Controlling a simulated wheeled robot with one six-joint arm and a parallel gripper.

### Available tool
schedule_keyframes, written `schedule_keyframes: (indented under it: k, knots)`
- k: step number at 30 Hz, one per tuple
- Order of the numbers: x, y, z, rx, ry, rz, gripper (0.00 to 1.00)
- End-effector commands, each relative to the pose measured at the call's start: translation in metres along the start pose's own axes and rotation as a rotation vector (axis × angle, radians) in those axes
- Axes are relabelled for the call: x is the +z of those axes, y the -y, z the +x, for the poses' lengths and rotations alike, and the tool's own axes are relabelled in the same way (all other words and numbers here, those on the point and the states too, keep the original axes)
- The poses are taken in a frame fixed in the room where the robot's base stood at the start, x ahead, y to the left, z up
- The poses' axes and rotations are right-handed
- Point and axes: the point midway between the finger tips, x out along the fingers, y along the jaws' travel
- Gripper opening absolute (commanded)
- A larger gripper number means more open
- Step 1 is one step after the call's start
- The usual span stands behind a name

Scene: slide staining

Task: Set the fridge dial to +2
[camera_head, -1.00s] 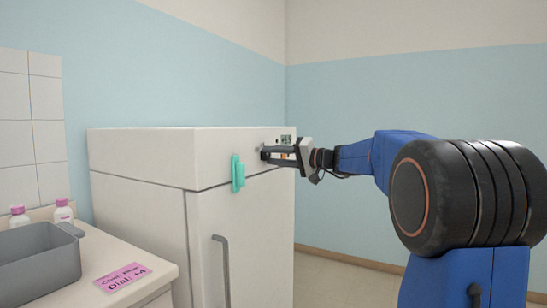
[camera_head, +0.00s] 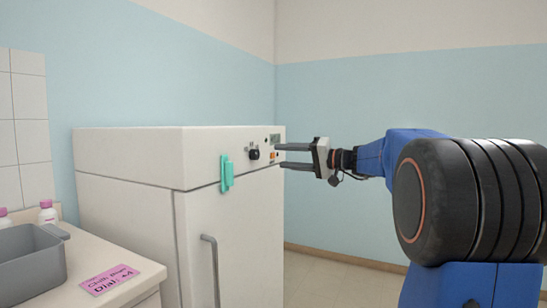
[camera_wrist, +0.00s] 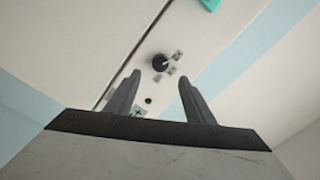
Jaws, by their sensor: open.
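The white fridge (camera_head: 236,230) stands left of centre in the head view. Its black dial (camera_head: 254,154) is on the upper front panel, with a small marking beside it too small to read. In the wrist view the dial (camera_wrist: 160,62) shows beyond the fingertips, with a pale pointer line toward the upper right and small label patches around it. My gripper (camera_head: 281,156) is open and empty, to the right of the dial and apart from it. In the wrist view the two fingers (camera_wrist: 160,80) are spread wide, with nothing between them.
A teal clip (camera_head: 227,173) and grey handle (camera_head: 209,270) are on the fridge front.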

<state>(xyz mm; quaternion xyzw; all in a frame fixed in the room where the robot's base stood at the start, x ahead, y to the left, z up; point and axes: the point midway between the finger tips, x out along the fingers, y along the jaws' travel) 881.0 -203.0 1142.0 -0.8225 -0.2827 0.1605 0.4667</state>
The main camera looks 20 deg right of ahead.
Motion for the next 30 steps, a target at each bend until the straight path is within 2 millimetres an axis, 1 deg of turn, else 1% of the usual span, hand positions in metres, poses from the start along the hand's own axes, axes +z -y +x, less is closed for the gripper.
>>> schedule_keyframes:
  k: [1,3,9,15,21,30]
  knots:
    - [-0.001,-0.001,-0.009,0.002,-0.003,0.0,0.49]
    - [-0.001,-0.001,-0.021,0.002,-0.003,0.0,0.49]
    - [-0.001,-0.001,-0.053,0.003,-0.002,-0.001,0.49]
    - [-0.001,-0.001,-0.075,0.002,-0.002,0.0,0.49]
    - [0.0,-0.001,-0.084,0.001,0.0,0.0,0.49]
    - [0.0,-0.001,-0.084,0.001,0.0,0.0,0.49]
